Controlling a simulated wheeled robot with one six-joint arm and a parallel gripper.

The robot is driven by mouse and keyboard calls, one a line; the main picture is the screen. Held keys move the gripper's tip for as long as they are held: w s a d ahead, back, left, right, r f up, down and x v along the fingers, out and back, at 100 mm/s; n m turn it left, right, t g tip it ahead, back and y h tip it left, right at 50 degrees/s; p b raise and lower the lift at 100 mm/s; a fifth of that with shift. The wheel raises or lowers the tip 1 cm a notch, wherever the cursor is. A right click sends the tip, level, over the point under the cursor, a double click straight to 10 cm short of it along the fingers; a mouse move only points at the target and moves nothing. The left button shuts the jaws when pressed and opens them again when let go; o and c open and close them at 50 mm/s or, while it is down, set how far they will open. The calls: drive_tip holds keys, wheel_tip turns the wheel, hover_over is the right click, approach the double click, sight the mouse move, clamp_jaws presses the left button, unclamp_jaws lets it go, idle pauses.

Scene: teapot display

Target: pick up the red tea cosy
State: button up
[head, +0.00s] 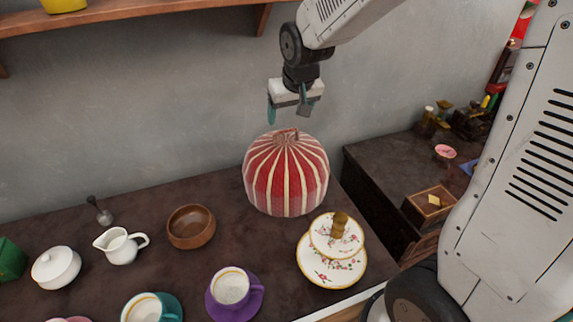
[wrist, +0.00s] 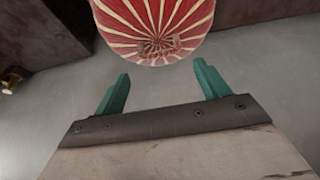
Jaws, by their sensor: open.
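The red tea cosy (head: 286,178) is a dome with cream stripes and a small loop at its top, standing on the dark counter (head: 185,268) near its right end. My gripper (head: 287,112) is above the cosy, close to the wall, with its teal fingers apart and nothing between them. In the wrist view the striped cosy (wrist: 155,22) is at the top of the picture, beyond the open fingertips (wrist: 163,78). A gap shows between the fingers and the cosy. Whatever the cosy covers is hidden.
A two-tier floral cake stand (head: 333,272) is right of the cosy. A wooden bowl (head: 191,227) and white jug (head: 121,246) are to its left. A wooden shelf (head: 130,14) is on the wall above.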

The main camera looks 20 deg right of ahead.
sight(286, 130)
drive_tip(key=x, duration=0.8)
drive_tip(key=c, duration=1.2)
